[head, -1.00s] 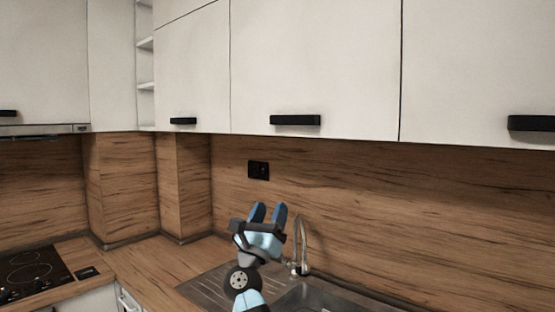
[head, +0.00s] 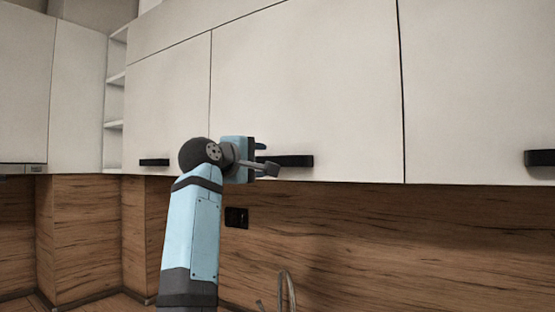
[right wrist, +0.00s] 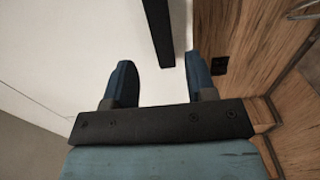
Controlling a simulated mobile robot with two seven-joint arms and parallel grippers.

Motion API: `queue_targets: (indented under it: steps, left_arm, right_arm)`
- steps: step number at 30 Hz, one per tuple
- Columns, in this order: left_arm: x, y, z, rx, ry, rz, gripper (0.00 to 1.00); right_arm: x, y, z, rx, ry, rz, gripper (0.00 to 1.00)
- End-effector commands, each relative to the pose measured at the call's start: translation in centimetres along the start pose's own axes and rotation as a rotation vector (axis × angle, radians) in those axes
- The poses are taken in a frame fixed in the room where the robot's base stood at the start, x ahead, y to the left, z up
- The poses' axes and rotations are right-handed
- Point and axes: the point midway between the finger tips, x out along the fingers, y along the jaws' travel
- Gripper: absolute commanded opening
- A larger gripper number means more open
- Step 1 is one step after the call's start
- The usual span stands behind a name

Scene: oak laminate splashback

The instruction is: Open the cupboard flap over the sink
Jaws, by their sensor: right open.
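The cupboard flap (head: 310,80) over the sink is a pale panel and looks shut, flush with its neighbours. Its black bar handle (head: 298,161) runs along the lower edge. My right gripper (head: 264,160) is at the handle's left end, in front of the flap, and partly covers that end. In the right wrist view the blue fingers (right wrist: 160,78) are spread apart. The black handle (right wrist: 158,32) comes in from the top and its end shows between them. I cannot tell whether they touch it. My left gripper is out of view.
A neighbouring cupboard door (head: 165,100) with its own black handle (head: 154,162) is on the left. Another door (head: 480,90) is on the right. Below are the wood splashback (head: 400,250), a black socket (head: 236,217) and the tap (head: 286,290).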

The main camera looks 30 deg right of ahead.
Motion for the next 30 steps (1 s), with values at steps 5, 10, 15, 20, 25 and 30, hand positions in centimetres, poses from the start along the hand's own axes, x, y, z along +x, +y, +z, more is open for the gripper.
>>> queue_targets:
  steps: [5, 10, 15, 20, 25, 30]
  left_arm:
    - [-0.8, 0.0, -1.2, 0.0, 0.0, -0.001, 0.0]
    - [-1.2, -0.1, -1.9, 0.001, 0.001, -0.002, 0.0]
    - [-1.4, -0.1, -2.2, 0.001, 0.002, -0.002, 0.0]
    - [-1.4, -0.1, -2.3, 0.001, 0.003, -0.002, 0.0]
    - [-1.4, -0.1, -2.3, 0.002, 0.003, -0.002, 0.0]
    - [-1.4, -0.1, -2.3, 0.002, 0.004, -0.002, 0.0]
  right_arm:
    - [4.0, 0.3, 0.0, -0.002, -0.001, -0.001, 0.51]
    - [7.0, 0.2, 0.0, -0.003, -0.002, 0.0, 0.51]
    - [8.6, 0.1, 0.0, -0.004, -0.002, 0.002, 0.51]
    - [9.0, 0.0, 0.0, -0.003, 0.0, 0.002, 0.51]
    - [9.0, 0.0, 0.0, -0.003, 0.0, 0.002, 0.51]
    - [9.0, 0.0, 0.0, -0.003, 0.0, 0.002, 0.19]
